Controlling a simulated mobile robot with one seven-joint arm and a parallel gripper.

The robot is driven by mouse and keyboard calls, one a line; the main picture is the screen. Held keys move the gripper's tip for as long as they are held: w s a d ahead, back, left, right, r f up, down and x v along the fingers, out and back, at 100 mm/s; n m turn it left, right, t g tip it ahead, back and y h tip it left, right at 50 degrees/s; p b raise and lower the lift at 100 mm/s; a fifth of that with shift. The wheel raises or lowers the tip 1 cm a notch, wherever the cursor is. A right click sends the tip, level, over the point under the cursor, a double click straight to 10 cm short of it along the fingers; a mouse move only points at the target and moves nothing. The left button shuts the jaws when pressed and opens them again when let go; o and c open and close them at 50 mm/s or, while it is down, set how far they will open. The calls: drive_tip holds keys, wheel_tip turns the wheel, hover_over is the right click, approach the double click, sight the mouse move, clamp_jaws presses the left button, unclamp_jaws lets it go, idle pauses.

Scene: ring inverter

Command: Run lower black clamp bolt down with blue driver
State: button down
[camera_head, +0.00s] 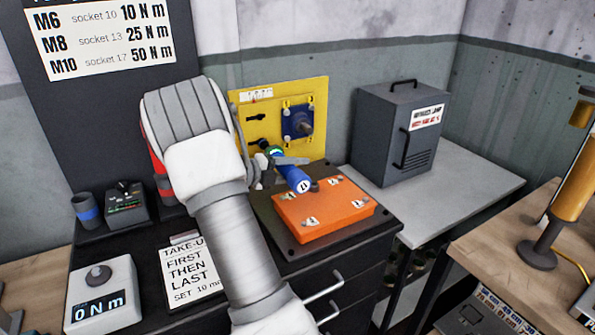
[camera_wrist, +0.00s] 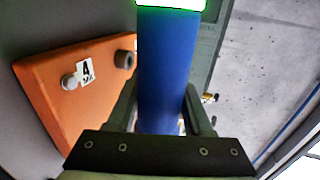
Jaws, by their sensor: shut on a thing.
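The blue driver (camera_head: 296,179) has a round end marked with a label and a green band toward its far end. My gripper (camera_head: 283,161) is shut on it; in the wrist view the blue body (camera_wrist: 168,75) stands between the two fingers. The driver slants toward the yellow panel (camera_head: 318,92). Two black clamps sit on the panel's left part, the upper one (camera_head: 256,118) in clear sight. The lower black clamp (camera_head: 261,143) is just above the driver's green band and partly hidden. I cannot tell whether the driver's tip touches its bolt.
A blue block (camera_head: 298,122) with a shaft is mounted on the panel. An orange plate (camera_head: 320,211) with labelled bolts lies below the driver. A grey cabinet (camera_head: 400,132) stands at right. A torque display (camera_head: 103,298) and a note card (camera_head: 190,272) lie at left.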

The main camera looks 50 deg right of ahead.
drive_tip(key=shift+w+d+r, duration=0.2)
drive_tip(key=shift+w, duration=0.45)
idle(1.7)
